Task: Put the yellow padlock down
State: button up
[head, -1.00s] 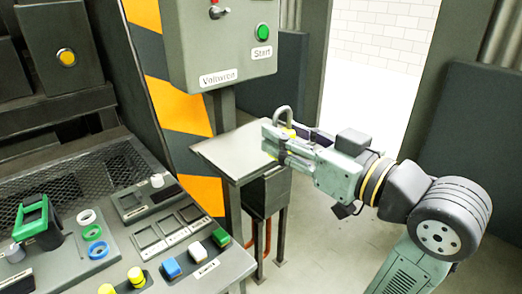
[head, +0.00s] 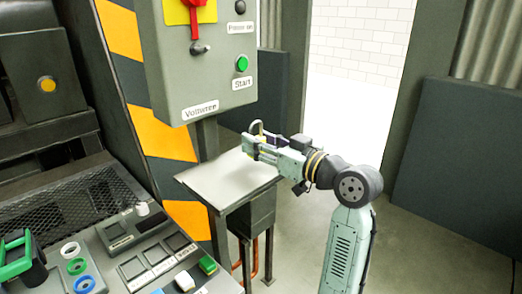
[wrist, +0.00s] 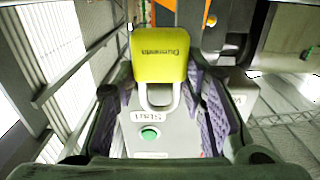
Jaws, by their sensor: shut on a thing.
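The yellow padlock (wrist: 160,54) is between my fingers in the wrist view, its grey shackle (wrist: 157,104) toward the bottom of the picture. My gripper (head: 250,146) is shut on it. In the head view the padlock (head: 263,139) is mostly hidden by the fingers; its shackle (head: 257,125) sticks up above them. My gripper reaches in from the right, over the far right part of a small grey table (head: 215,183). The padlock seems held above the tabletop; the exact gap cannot be told.
The tabletop looks bare. A grey control box (head: 200,75) with a red switch handle (head: 194,18) and a green Start button (head: 242,64) stands just behind the table. A sloped console (head: 120,265) with buttons and coloured rings is at the lower left. Open floor lies right.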

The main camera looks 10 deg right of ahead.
aim_at(261, 169)
jog(key=shift+f+p, duration=0.3)
jog(key=shift+f, duration=1.2)
jog(key=shift+f, duration=0.15)
jog(key=o, duration=1.2)
jog(key=shift+r, duration=0.25)
jog(key=b+v, duration=0.2)
jog(key=v, duration=1)
jog(key=shift+b, duration=0.4)
jog(key=shift+f, duration=0.1)
